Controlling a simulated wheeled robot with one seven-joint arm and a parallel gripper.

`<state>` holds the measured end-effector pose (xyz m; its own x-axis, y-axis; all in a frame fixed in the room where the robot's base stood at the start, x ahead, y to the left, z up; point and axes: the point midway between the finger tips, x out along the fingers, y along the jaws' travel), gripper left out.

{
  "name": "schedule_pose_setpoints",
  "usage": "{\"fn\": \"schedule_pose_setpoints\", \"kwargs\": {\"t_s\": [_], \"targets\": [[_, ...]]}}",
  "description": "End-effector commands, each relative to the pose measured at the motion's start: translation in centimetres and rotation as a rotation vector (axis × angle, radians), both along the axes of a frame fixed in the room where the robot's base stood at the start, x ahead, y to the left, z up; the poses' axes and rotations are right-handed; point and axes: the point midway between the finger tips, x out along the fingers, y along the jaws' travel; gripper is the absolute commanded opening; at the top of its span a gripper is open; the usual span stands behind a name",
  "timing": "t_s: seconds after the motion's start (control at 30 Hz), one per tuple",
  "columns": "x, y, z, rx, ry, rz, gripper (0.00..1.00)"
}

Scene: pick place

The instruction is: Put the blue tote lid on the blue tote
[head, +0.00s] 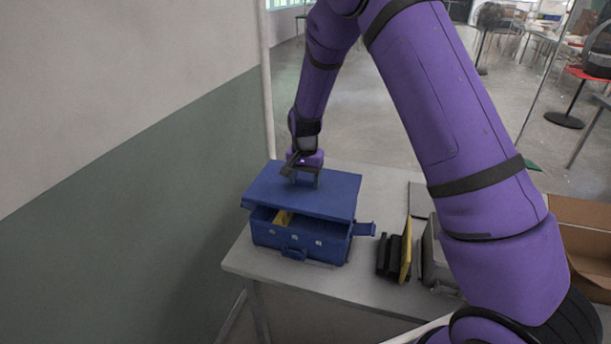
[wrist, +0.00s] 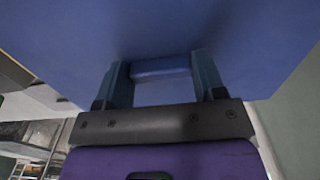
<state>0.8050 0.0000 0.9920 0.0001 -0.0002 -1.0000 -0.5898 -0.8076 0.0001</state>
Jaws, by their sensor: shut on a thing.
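The blue tote (head: 290,240) stands on the table near its left edge, with a handle on its front and a yellow thing partly visible inside. The blue tote lid (head: 325,196) is above the tote, tilted, with a gap showing between its front edge and the tote's rim. My gripper (head: 304,176) is above the lid and shut on its handle. In the wrist view my gripper's two fingers (wrist: 161,85) are on either side of the blue handle, and the lid's underlying surface (wrist: 60,40) fills the top. Whether the lid touches the tote's back rim is hidden.
A cardboard box (head: 585,235) is at the far right. A wall (head: 130,220) rises on the left.

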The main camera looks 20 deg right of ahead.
Motion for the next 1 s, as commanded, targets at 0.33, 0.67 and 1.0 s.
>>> {"fn": "schedule_pose_setpoints", "kwargs": {"t_s": [0.33,0.67,1.0], "targets": [[0.0,0.0,-2.9,0.000,0.001,0.001,0.34],[0.0,0.0,-5.4,0.001,0.001,0.001,0.34],[0.0,0.0,-6.1,0.001,-0.001,0.002,0.34]]}}
